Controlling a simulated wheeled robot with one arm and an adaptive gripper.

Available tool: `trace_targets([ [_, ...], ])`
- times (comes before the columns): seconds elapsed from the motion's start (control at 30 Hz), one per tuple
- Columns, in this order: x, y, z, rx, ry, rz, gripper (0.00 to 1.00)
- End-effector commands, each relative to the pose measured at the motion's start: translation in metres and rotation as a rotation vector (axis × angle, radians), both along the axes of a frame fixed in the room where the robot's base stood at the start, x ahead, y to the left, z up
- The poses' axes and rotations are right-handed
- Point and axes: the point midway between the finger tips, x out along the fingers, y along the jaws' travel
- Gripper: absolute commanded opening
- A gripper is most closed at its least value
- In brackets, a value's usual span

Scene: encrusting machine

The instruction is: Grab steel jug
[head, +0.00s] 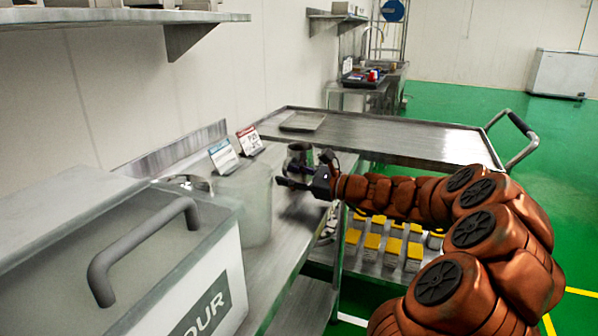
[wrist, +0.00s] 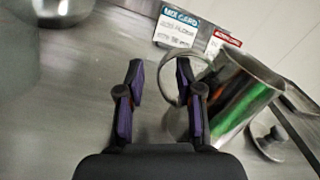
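The steel jug (wrist: 246,88) is a shiny metal cylinder with a round loop handle on its left side in the wrist view. In the head view the jug (head: 299,153) stands on the steel counter, partly hidden by my gripper (head: 300,180). In the wrist view my gripper (wrist: 159,72) is open, with its two purple-padded fingers apart and nothing held between them. The right fingertip overlaps the loop handle. I cannot tell whether it touches the handle or is inside the loop.
Two cards stand on the counter (head: 287,220) by the wall: a blue-headed card (head: 224,156) and a red-headed card (head: 250,140). A translucent container (head: 245,205) stands left of my gripper. A steel cart (head: 400,140) is behind the jug. A small metal part (wrist: 268,142) lies right of the jug.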

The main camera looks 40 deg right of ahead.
Motion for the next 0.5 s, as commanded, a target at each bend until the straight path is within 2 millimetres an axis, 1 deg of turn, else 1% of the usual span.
trace_targets([
  [0.03,0.0048,0.003,-0.0011,0.0,0.001,0.002,0.36],
  [0.13,0.0107,0.0061,-0.0008,0.0,0.001,0.002,0.36],
  [0.4,0.0121,0.0062,-0.0003,0.0,0.001,0.0,0.36],
  [0.5,0.012,0.0061,-0.0004,0.0,0.001,0.0,0.25],
])
